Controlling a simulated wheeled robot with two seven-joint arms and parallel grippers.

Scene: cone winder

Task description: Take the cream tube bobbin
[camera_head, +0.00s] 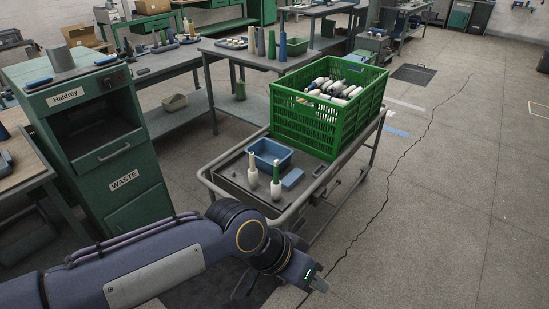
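A bobbin with a cream tube (252,160) and a white lower body stands upright on the grey cart (228,182). Beside it, to the right and a little nearer, stands a similar bobbin with a green tube (276,172). My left arm reaches in from the lower left. My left gripper (319,284) is past the cart's near end, low and right of both bobbins and apart from them. Its fingers are small and seen at an angle, so I cannot tell whether they are open. My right gripper is not in view.
On the cart are a blue tray (269,148), a small blue block (292,178) and a green crate (318,131) holding several bobbins. A raised rail edges the cart. A green waste cabinet (115,160) stands left. The floor right of the cart is clear.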

